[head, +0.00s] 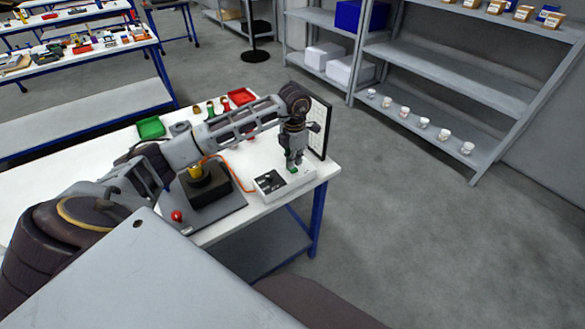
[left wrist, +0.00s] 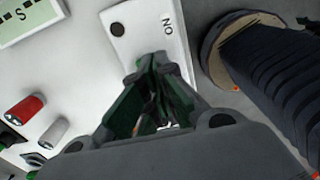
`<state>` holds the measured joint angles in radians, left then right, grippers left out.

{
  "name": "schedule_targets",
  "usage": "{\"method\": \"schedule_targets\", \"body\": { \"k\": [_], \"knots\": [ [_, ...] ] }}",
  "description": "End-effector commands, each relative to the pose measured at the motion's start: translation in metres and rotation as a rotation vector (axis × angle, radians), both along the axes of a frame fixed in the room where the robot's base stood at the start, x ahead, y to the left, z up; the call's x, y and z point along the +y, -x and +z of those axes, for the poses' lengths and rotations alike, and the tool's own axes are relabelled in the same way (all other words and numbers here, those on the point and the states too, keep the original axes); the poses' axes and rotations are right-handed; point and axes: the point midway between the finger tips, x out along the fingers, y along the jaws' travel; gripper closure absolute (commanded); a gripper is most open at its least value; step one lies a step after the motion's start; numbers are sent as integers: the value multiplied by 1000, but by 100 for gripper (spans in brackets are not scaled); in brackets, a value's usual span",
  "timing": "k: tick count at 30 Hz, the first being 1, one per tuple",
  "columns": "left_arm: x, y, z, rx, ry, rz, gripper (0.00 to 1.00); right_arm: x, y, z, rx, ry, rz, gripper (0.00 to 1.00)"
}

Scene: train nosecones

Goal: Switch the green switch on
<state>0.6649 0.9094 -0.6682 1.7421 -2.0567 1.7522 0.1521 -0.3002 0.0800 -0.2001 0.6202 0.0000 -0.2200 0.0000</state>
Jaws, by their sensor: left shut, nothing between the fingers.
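A pale switch box (head: 287,190) with a dark panel stands at the near right corner of the white table. It also shows in the left wrist view (left wrist: 128,12), with a black round part and the word ON. My left gripper (head: 293,167) points down over the box's right part and is shut and empty. In the left wrist view its fingers (left wrist: 156,62) meet over the box beside the ON label. A green patch shows at the fingertips in the head view; I cannot tell if it is the green switch or the finger pads. Contact is unclear. My right gripper is out of view.
A dark upright board (head: 319,128) stands just behind the gripper. A black block on a grey plate (head: 222,212), an orange cable, a red knob (head: 177,216), a green tray (head: 151,127) and a red tray (head: 241,97) share the table (head: 215,232). Shelves stand behind.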

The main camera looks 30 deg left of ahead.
Motion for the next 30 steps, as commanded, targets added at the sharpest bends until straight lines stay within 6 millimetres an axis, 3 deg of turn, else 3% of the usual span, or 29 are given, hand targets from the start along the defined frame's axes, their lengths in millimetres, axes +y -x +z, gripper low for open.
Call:
{"method": "schedule_targets", "body": {
  "k": [30],
  "knots": [
    [0,0,-8,0,0,0,100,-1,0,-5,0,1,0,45]
  ]
}}
